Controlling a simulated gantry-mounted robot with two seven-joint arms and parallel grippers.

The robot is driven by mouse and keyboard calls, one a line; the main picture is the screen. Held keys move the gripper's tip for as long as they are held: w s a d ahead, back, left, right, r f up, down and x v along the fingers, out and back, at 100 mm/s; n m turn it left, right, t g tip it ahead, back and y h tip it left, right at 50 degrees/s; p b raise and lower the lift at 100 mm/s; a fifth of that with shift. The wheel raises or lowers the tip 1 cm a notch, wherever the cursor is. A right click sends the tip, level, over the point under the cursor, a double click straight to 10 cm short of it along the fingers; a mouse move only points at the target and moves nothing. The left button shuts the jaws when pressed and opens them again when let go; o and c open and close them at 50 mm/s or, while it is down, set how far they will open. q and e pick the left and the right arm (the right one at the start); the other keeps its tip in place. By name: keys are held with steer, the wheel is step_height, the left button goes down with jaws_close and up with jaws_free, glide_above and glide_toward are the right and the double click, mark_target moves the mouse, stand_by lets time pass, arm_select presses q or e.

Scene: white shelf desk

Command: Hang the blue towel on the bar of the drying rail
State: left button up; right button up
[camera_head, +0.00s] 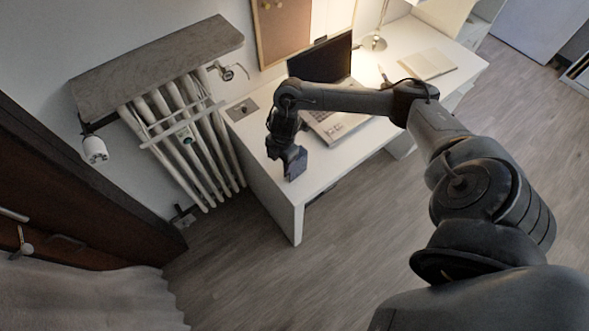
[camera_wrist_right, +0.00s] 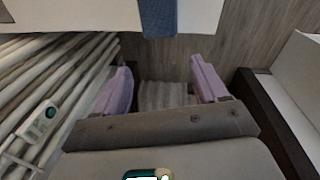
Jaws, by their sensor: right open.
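The blue towel (camera_wrist_right: 158,17) shows in the right wrist view, at the edge of a white surface at the top; in the head view I cannot separate it from my gripper. My right gripper (camera_head: 291,163) hangs over the left part of the desk in the head view. In the wrist view its two lavender fingers (camera_wrist_right: 162,75) are spread apart with nothing between them, and the towel lies beyond their tips. A white drying rail (camera_head: 168,132) crosses the front of the radiator. My left gripper is not in view.
The white radiator (camera_head: 211,160) stands under a grey stone shelf (camera_head: 160,58), left of the desk (camera_head: 268,187). An open laptop (camera_head: 335,122), notebook (camera_head: 427,64) and lamp (camera_head: 374,42) occupy the desk. A curtain (camera_head: 90,295) hangs lower left. The floor before the desk is clear.

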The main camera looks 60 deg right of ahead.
steer(key=shift+m+g, duration=0.4)
steer(key=shift+g, duration=0.1)
steer(key=d, duration=0.2)
steer(key=s+d+b, duration=0.1)
steer(key=d, duration=0.2)
steer(key=shift+s+d, duration=0.1)
steer(key=shift+s, duration=0.1)
steer(key=f, duration=0.1)
steer(key=f+b, duration=0.2)
steer(key=f, duration=0.1)
steer(key=shift+s+d, duration=0.3)
steer(key=shift+d, duration=0.1)
steer(key=shift+d+f+b, duration=0.1)
steer(key=shift+f+b, duration=0.55)
steer(key=shift+f, duration=0.3)
steer(key=shift+d+f+b, duration=0.15)
steer(key=shift+f+b, duration=0.1)
steer(key=shift+f, duration=0.85)
steer(key=shift+d+f+b, duration=0.1)
steer(key=shift+f+b, duration=0.1)
steer(key=shift+f, duration=0.85)
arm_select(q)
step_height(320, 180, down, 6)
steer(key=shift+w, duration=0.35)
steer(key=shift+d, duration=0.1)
arm_select(e)
steer(key=c, duration=1.1)
steer(key=shift+o, duration=0.2)
steer(key=shift+r, duration=0.1)
